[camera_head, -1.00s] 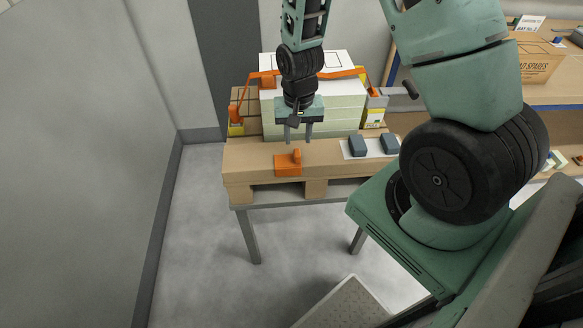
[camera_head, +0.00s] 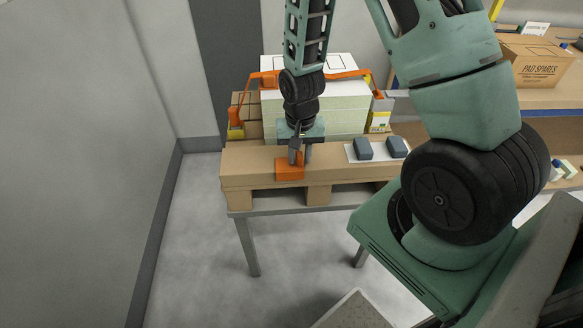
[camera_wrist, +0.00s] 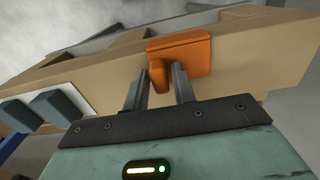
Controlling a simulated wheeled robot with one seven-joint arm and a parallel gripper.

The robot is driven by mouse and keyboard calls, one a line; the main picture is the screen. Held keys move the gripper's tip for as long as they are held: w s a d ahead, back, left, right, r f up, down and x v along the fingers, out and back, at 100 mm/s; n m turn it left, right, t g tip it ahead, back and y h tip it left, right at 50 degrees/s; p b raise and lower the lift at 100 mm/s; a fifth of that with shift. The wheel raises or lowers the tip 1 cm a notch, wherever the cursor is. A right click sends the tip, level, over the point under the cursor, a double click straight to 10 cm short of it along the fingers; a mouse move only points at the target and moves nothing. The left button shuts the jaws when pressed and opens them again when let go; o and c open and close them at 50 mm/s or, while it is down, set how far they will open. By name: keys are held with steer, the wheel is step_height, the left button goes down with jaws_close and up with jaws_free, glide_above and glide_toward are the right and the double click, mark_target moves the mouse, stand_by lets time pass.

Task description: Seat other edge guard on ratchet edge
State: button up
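The loose orange edge guard (camera_head: 290,170) lies on the front of the cardboard-covered pallet (camera_head: 240,165), with an upright tab. My gripper (camera_head: 301,157) is down over it. In the wrist view my gripper (camera_wrist: 160,82) is open, its fingers on either side of the tab of the orange guard (camera_wrist: 190,55); contact is hard to judge. An orange strap (camera_head: 262,76) runs around the white panel stack (camera_head: 330,120). The ratchet-side edge is at the right of the stack, by a grey piece (camera_head: 384,103) with a yellow label; my arm partly hides that area.
Two dark blue-grey blocks (camera_head: 363,149) sit on a white sheet right of the guard. A brown carton (camera_head: 537,62) stands on a shelf at the right. A wall is close on the left.

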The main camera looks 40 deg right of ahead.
jaws_close()
steer(key=shift+r, duration=0.2)
steer(key=shift+r+p, duration=0.8)
steer(key=shift+p, duration=0.1)
steer(key=shift+r+p, duration=1.8)
steer(key=shift+r, duration=0.25)
